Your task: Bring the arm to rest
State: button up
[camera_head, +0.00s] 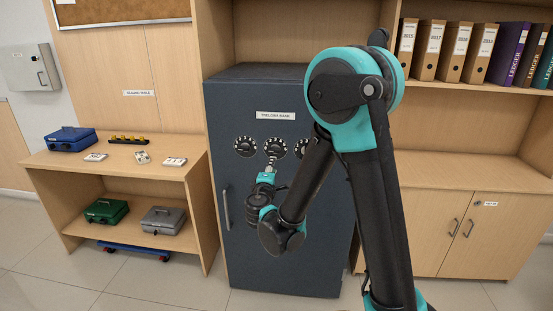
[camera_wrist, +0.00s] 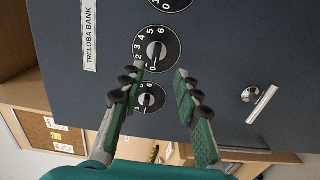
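My arm is stretched out in front of the dark grey safe (camera_head: 240,110). My gripper (camera_head: 271,164) is just in front of and below the middle dial (camera_head: 274,147) in the head view. In the wrist view my gripper (camera_wrist: 160,72) is open, with nothing between its green-padded fingers. The middle dial (camera_wrist: 156,48) lies just beyond the fingertips, and its knob appears to point near 0. I cannot tell whether a finger touches it. Another dial (camera_wrist: 149,97) shows between the fingers. The left dial (camera_head: 245,147) is uncovered in the head view; the right dial (camera_head: 301,148) is partly hidden by my arm.
The safe's handle (camera_head: 226,207) sticks out at its left. A wooden table (camera_head: 118,167) at left holds a blue cash box (camera_head: 70,138), with green (camera_head: 106,211) and grey (camera_head: 163,220) boxes below. Binders (camera_head: 430,50) stand on the right shelf. Floor at front left is clear.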

jog(key=s+d+f+m+g+h, duration=0.1)
jog(key=s+d+f+m+g, duration=0.15)
jog(key=d, duration=0.65)
jog(key=s+d+f+m+g+h, duration=0.2)
jog(key=s+d+m+g, duration=0.15)
jog(key=d, duration=0.45)
jog(key=s+d+f+m+g+h, duration=0.1)
jog(key=s+d+f+m+g, duration=0.2)
jog(key=d, duration=0.6)
jog(key=s+d+f+m+g+y, duration=0.1)
jog(key=s+f+m+g+y, duration=0.1)
jog(key=s, duration=0.6)
jog(key=s+d+f+m+g+y, duration=0.1)
jog(key=s+f+m+g+y, duration=0.1)
jog(key=s+f+m, duration=0.3)
jog(key=s+m+y, duration=0.1)
jog(key=s, duration=0.3)
jog(key=shift+d+f+g, duration=0.15)
jog(key=shift+d+g, duration=0.05)
jog(key=shift+g, duration=0.1)
jog(key=shift+w, duration=0.1)
